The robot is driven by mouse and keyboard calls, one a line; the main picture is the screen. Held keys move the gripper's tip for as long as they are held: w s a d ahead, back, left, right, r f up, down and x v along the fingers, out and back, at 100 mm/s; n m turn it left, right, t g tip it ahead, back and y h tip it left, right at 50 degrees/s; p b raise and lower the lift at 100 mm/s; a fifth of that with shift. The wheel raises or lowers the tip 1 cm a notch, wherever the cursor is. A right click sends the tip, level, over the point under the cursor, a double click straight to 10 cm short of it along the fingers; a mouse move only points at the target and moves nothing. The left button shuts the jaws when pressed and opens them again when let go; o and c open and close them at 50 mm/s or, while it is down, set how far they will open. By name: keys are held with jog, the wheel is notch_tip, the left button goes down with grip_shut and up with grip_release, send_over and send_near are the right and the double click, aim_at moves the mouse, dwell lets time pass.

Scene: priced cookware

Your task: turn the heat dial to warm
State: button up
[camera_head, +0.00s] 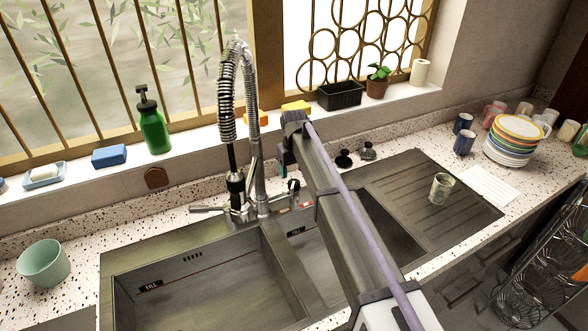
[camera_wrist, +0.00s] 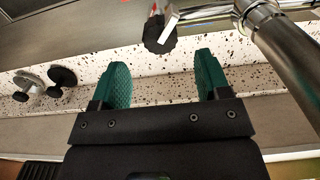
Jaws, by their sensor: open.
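The likely heat dial is a small dark knob (camera_head: 293,186) with a pale lever and a red mark, standing just right of the tap's base. In the wrist view the dark knob (camera_wrist: 158,36) sits at the top centre, beyond the fingertips. My gripper (camera_wrist: 160,62) is open, with its two teal fingers apart and only speckled counter between them. In the head view the gripper (camera_head: 283,157) is partly hidden by my arm, above and behind the knob. Nothing shows in its jaws. The dial's lettering is too small to read.
The tall spring tap (camera_head: 228,100) stands close left of the gripper. The double sink (camera_head: 205,285) lies in front. A cup (camera_head: 441,188) stands on the drainboard. Sponges and pots line the sill.

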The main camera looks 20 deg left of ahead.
aim_at(294, 182)
notch_tip(294, 182, up, 5)
jog(key=p, duration=0.2)
jog(key=shift+f+p, duration=0.15)
jog(key=shift+p, duration=0.2)
jog(key=shift+f, duration=0.1)
jog(key=shift+n, duration=0.7)
notch_tip(294, 182, down, 11)
jog(key=b, duration=1.1)
jog(key=c, duration=0.9)
